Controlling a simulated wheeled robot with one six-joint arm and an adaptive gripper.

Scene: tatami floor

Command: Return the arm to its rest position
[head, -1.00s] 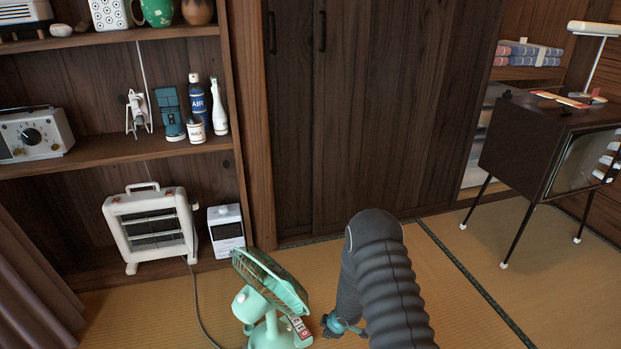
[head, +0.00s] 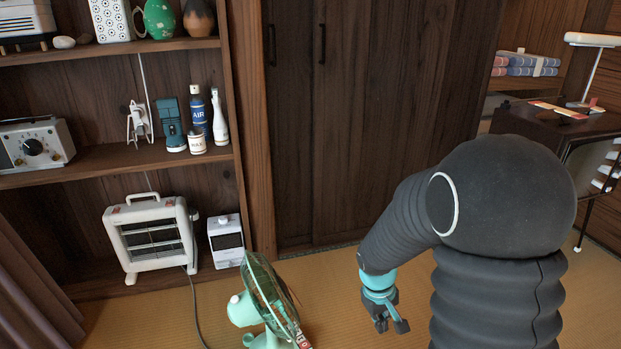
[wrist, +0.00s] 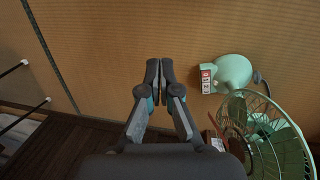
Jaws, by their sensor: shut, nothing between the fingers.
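My gripper (head: 391,321) hangs below my dark, ribbed arm at the lower right of the head view. In the wrist view my gripper (wrist: 160,66) is shut, its two fingertips together with nothing between them. It is over the tatami floor (wrist: 120,40), apart from other things. My arm is folded, with its big rounded elbow hiding part of the cabinet front and the television.
A green fan (head: 266,300) stands on the floor left of my gripper and also shows in the wrist view (wrist: 262,130). A white heater (head: 152,235) and shelves (head: 100,160) are at left. A television cabinet (head: 520,122) stands at right.

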